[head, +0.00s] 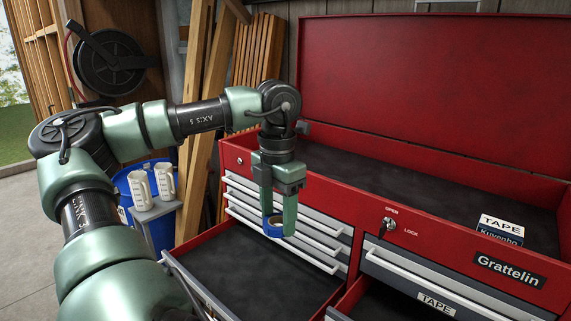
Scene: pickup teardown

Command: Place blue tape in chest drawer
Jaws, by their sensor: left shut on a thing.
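A roll of blue tape (274,227) is held between the fingertips of my left gripper (279,222). The gripper points down in front of the red tool chest (330,187), and the tape hangs above an open drawer (250,280) with a dark, bare floor. Most of that drawer's inside is cut off or hidden. My right gripper does not show.
The chest's lid (440,90) stands open. A box with a TAPE sign (500,228) sits in its top tray. A key is in the lock (387,226). At left are a blue barrel (160,232), white jugs (140,190), leaning planks (197,110) and a hose reel (108,62).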

